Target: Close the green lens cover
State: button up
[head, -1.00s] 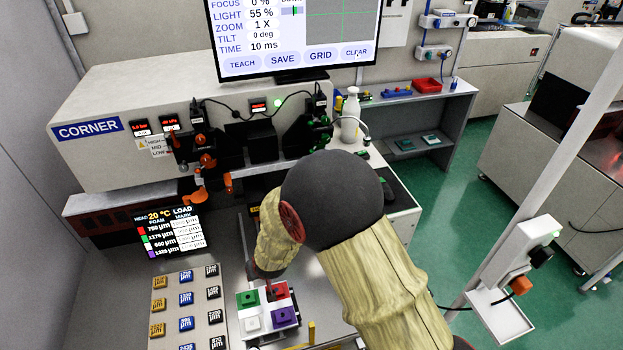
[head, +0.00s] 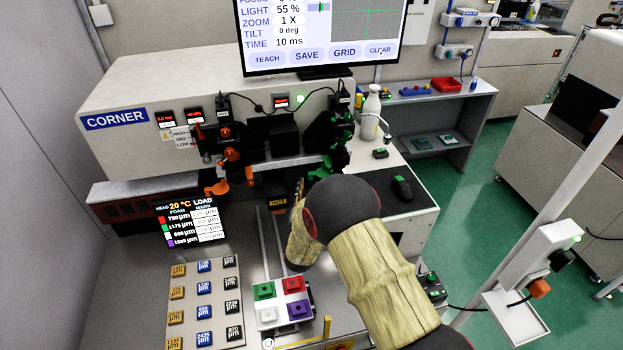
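Green parts (head: 341,157) show on the right-hand dark lens assembly, under the front of the white machine; I take these to be the green lens cover. They are small, and I cannot tell how far the cover is open. Orange parts (head: 222,187) are on the left-hand assembly. My arm rises from the lower right and bends in front of the bench. Its far section stands over the bench, left of and below the green parts in the picture. My gripper is hidden behind my own arm, so its fingers and anything in them do not show.
A tray (head: 250,318) holds green, red, white and purple blocks below my arm. A plate (head: 216,325) with several labelled blocks lies left of it. A white bottle (head: 370,115) and a black mouse (head: 402,189) stand to the right. A monitor (head: 325,72) stands behind.

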aim_at(310, 180)
jog(key=shift+w+d, duration=0.15)
jog(key=shift+w, duration=2.6)
jog(key=c, duration=0.3)
grip_shut()
